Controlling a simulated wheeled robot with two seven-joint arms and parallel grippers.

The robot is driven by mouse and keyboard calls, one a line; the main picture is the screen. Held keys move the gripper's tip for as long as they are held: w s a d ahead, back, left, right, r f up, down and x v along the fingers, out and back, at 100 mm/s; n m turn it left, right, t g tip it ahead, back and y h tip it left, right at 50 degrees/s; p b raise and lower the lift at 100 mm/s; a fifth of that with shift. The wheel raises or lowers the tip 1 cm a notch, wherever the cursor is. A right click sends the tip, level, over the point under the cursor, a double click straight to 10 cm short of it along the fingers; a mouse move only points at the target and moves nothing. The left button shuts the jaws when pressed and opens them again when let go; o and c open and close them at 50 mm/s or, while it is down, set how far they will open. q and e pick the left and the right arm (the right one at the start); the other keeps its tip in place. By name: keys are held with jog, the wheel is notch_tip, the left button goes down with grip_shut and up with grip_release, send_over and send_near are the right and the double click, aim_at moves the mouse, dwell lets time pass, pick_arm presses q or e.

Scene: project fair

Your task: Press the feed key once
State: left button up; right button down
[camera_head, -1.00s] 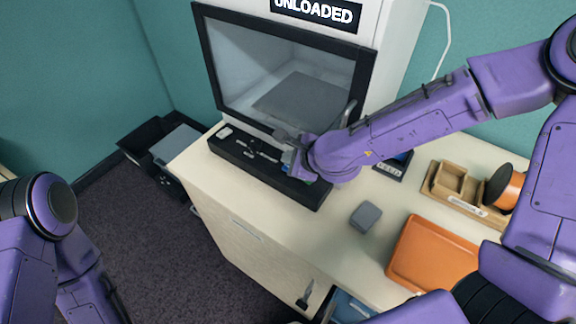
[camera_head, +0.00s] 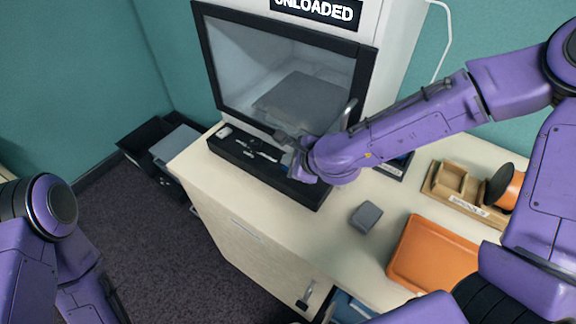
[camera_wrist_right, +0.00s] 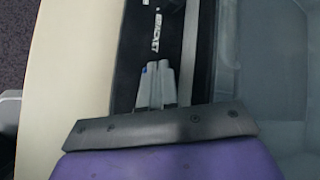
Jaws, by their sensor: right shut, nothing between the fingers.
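The black control strip (camera_head: 307,192) runs along the front of the white machine, below its window, with small pale markings. My right gripper (camera_head: 284,140) is at this strip, right of the markings. In the right wrist view the closed grey fingers (camera_wrist_right: 157,66) lie over the strip (camera_wrist_right: 131,25), with nothing held. A small blue spot shows beside the left fingertip. Pale lettering lies just ahead of the tips. I cannot tell which key is the feed key, nor whether the fingers touch one. My left arm shows at the lower left, its gripper out of frame.
The machine's display (camera_head: 318,10) reads "UNLOADED". On the cream counter (camera_head: 300,222) are a grey block (camera_head: 366,216), an orange tray (camera_head: 432,256) and a wooden holder (camera_head: 452,184). A dark bin (camera_head: 143,142) stands beyond the counter at left.

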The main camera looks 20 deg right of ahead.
jog(key=shift+f+b, duration=0.35)
jog(key=shift+f, duration=0.1)
dwell(0.4)
jog(key=shift+r, duration=0.1)
jog(key=shift+s+r+p, duration=0.1)
jog(key=shift+r+p, duration=0.7)
jog(key=shift+p, duration=0.15)
notch_tip(320, 180, up, 5)
jog(key=p, duration=0.5)
jog(key=shift+r, duration=0.1)
dwell(0.4)
